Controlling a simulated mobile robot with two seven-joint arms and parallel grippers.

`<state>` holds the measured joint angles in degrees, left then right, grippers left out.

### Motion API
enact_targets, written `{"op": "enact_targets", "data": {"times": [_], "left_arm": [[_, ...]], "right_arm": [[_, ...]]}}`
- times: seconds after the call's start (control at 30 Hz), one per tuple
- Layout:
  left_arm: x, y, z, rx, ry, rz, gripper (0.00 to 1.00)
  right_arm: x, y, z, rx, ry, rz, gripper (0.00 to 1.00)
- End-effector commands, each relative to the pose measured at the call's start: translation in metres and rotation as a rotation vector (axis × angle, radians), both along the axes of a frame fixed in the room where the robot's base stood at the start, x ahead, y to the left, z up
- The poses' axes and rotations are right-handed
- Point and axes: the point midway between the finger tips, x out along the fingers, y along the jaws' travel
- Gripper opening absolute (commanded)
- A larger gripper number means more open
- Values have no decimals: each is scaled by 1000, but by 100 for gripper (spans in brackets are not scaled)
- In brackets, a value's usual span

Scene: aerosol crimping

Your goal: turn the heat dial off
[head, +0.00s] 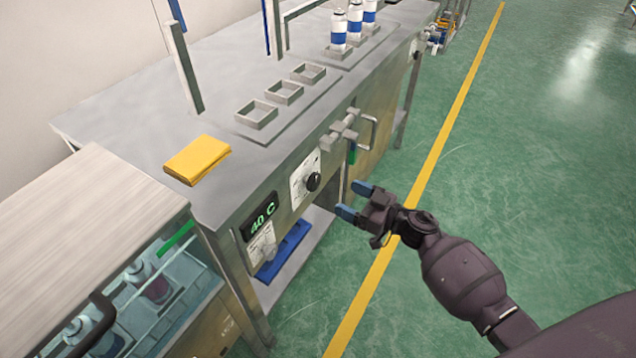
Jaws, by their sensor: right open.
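On the front panel of the metal bench (240,190) is a black round dial (313,182) on a white plate with markings. A grey knob (268,252) sits on another white plate, lower left, under a display (260,217) that reads 40 C in green. The frames do not show for certain which one is the heat dial, and the pointer settings are too small to read. My right gripper (356,201) is open and empty. Its blue-tipped fingers point at the panel, to the right of the black dial and apart from it. My left gripper is out of view.
A valve-like handle (346,130) and a bar handle (372,130) stick out from the panel above my right gripper. A yellow cloth (197,160), empty square holders (284,92) and blue-and-white cans (338,30) are on the bench. A glass-fronted cabinet (95,210) stands at left. Green floor at right is open.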

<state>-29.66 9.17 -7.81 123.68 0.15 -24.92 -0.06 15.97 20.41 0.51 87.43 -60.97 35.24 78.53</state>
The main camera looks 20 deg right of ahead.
Motion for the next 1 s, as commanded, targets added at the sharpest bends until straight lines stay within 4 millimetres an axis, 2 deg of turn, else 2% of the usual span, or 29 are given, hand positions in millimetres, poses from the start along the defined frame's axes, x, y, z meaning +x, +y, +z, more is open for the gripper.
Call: {"op": "enact_targets", "data": {"times": [0.3, 0.5, 0.7, 0.97, 1.0], "left_arm": [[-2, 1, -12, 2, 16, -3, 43], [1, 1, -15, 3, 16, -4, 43], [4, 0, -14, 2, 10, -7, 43], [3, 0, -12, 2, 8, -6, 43], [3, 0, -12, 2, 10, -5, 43]], "right_arm": [[43, 34, -3, 0, 2, 0, 75], [63, 49, -3, 0, 1, -1, 75], [71, 55, -1, 0, 0, -1, 75], [72, 56, 0, -1, -1, -1, 75], [72, 56, 0, -1, -1, -1, 72]]}}
